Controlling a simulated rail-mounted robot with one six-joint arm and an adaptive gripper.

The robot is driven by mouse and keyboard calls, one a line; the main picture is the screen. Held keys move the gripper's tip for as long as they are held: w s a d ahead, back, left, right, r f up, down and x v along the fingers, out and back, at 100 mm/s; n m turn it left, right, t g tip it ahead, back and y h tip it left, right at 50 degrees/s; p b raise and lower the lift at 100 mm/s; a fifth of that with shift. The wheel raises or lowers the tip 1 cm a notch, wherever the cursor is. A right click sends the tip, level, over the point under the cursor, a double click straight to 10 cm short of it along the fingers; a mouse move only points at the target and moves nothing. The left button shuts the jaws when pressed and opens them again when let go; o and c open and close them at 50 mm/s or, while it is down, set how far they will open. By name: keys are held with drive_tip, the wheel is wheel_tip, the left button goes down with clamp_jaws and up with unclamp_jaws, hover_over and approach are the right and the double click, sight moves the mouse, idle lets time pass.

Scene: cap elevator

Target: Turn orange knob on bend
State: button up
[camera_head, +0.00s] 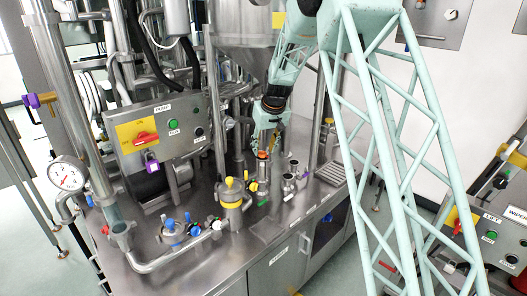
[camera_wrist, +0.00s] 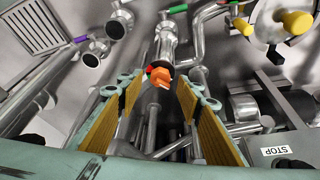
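The orange knob (camera_wrist: 160,77) sits on a metal pipe bend (camera_wrist: 166,48) in the upper middle of the wrist view. In the head view the orange knob (camera_head: 262,155) shows small, just below my fingertips. My gripper (camera_wrist: 157,100) is open, with its yellow-padded fingers apart, one on each side of the knob's line in the wrist view. Nothing is between the pads that I can see. In the head view my gripper (camera_head: 266,142) points down just above the knob. I cannot tell whether a finger touches it.
A control panel (camera_head: 160,134) with a red switch stands to the left. A yellow-topped metal vessel (camera_head: 231,196) and blue-handled valves (camera_head: 172,226) stand on the steel bench (camera_head: 262,228). Small metal pipe fittings (camera_head: 292,178) stand close right of the knob. Vertical pipes rise behind.

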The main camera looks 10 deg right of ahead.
drive_tip(key=shift+v, duration=0.95)
drive_tip(key=s+d, duration=0.2)
drive_tip(key=s, duration=1)
drive_tip(key=shift+r, duration=0.3)
drive_tip(key=shift+s, duration=0.1)
drive_tip(key=shift+r, duration=0.1)
drive_tip(key=s+a+r+b, duration=0.1)
drive_tip(key=s+r, duration=0.8)
drive_tip(key=s, duration=0.5)
drive_tip(key=s+a+r+b, duration=0.1)
drive_tip(key=s+r, duration=0.8)
drive_tip(key=s, duration=0.5)
drive_tip(key=s+m, duration=0.1)
drive_tip(key=s, duration=2.9)
drive_tip(key=shift+s+d+r+m+h+b, duration=0.2)
drive_tip(key=shift+s+r+m+h+b, duration=0.1)
drive_tip(key=shift+m+b, duration=0.1)
